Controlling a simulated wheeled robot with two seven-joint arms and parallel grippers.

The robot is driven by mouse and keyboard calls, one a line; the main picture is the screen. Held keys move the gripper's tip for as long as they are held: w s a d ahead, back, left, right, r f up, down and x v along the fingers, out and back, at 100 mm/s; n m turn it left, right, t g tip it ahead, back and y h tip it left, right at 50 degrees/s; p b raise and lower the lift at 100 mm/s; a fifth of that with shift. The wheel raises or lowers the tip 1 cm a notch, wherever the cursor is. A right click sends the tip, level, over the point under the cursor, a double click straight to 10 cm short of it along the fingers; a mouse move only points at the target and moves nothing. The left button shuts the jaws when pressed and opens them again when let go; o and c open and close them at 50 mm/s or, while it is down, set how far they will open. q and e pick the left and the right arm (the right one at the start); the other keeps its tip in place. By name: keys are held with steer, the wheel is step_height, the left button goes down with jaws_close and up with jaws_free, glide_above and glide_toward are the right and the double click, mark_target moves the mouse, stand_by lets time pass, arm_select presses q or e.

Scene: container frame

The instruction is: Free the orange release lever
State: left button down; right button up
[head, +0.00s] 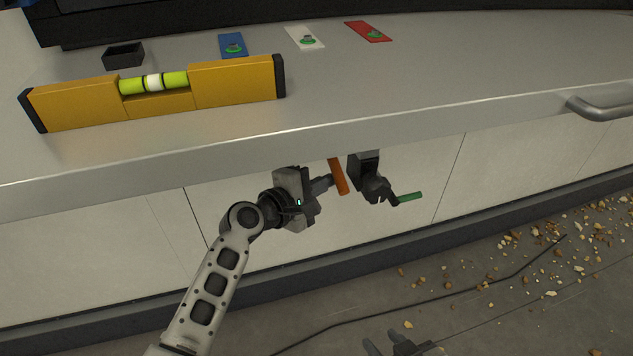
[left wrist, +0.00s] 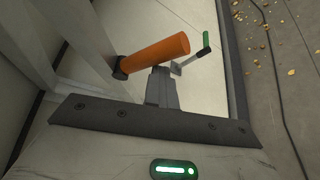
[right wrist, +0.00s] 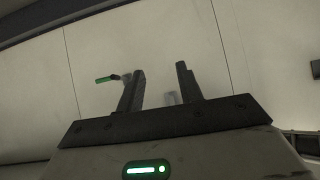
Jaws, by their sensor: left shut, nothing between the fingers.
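The orange release lever (head: 338,176) hangs below the counter's front edge, tilted. In the left wrist view the lever (left wrist: 155,53) is a thick orange cylinder on a dark stem. My left gripper (head: 327,182) is shut and empty, its fingertips right beside the lever. In the left wrist view the shut fingers (left wrist: 161,85) end just below the lever; I cannot tell whether they touch it. My right gripper (head: 384,341) is low at the bottom of the head view, away from the lever. In the right wrist view its fingers (right wrist: 160,82) are apart with nothing between them.
A dark bracket (head: 365,165) with a green-handled crank (head: 410,197) is right of the lever. A yellow spirit level (head: 235,82), black tray (head: 123,55) and blue (head: 232,40), white (head: 304,32) and red (head: 358,28) cards lie on the counter (head: 400,85). Gravel (head: 551,293) and a cable litter the floor.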

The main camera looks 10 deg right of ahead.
arm_select(q)
steer(key=shift+d+r, duration=0.2)
steer(key=shift+r, duration=0.2)
step_height(320, 180, down, 4)
steer(key=w+a+b, duration=0.1)
steer(key=a+b, duration=0.1)
steer(key=b, duration=0.2)
steer(key=s+a+r+p, duration=0.1)
steer(key=s+a+r, duration=0.2)
steer(key=a, duration=0.4)
steer(key=shift+s+a+r, duration=0.15)
steer(key=shift+a+r, duration=0.15)
steer(key=shift+r, duration=0.35)
arm_select(e)
steer(key=shift+w+a+f, duration=0.1)
steer(key=shift+w+f, duration=0.05)
steer(key=shift+f, duration=0.35)
arm_select(q)
steer(key=shift+f, duration=0.1)
steer(key=s+a+f+m+y, duration=0.4)
steer(key=s+a+f+m, duration=0.2)
steer(key=s, duration=0.5)
steer(key=s+a+f+m+y, duration=0.5)
steer(key=s+f+m, duration=0.3)
steer(key=s+f, duration=0.3)
steer(key=shift+s+a+m, duration=0.3)
steer(key=shift+s+a, duration=0.1)
steer(key=shift+s, duration=0.25)
arm_select(e)
steer(key=shift+w, duration=0.15)
